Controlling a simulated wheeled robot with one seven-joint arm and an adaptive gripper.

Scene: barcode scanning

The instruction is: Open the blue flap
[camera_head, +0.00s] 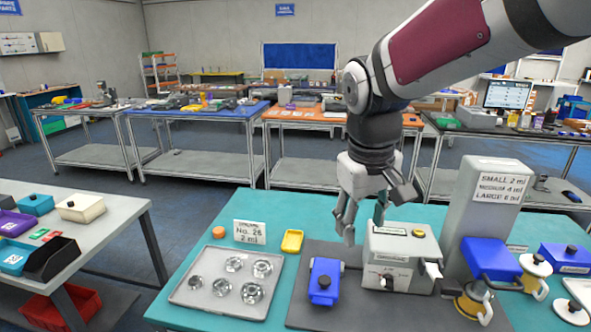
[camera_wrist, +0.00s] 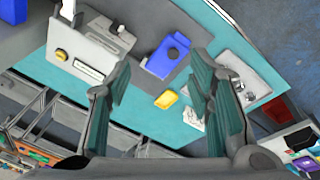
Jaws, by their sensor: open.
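My gripper (camera_head: 364,222) is open and empty, above the teal table beside the white machine (camera_head: 393,252). In the wrist view its two fingers (camera_wrist: 160,72) are spread wide. A blue block-like piece with a black knob (camera_head: 323,282) lies on the dark mat, left of the machine and below my gripper. In the wrist view this blue piece (camera_wrist: 168,58) shows between and beyond the fingers, not touched. A larger blue cover (camera_head: 490,259) sits over a yellow-and-black part at the right. Which blue piece is the flap, I cannot tell.
A metal tray (camera_head: 184,294) with several round metal parts lies at the left of the table. A yellow dish (camera_head: 292,241) and a small sign (camera_head: 251,233) stand behind it. A tall grey labelled post (camera_head: 487,205) stands right of the machine. A blue box (camera_head: 567,258) is at the far right.

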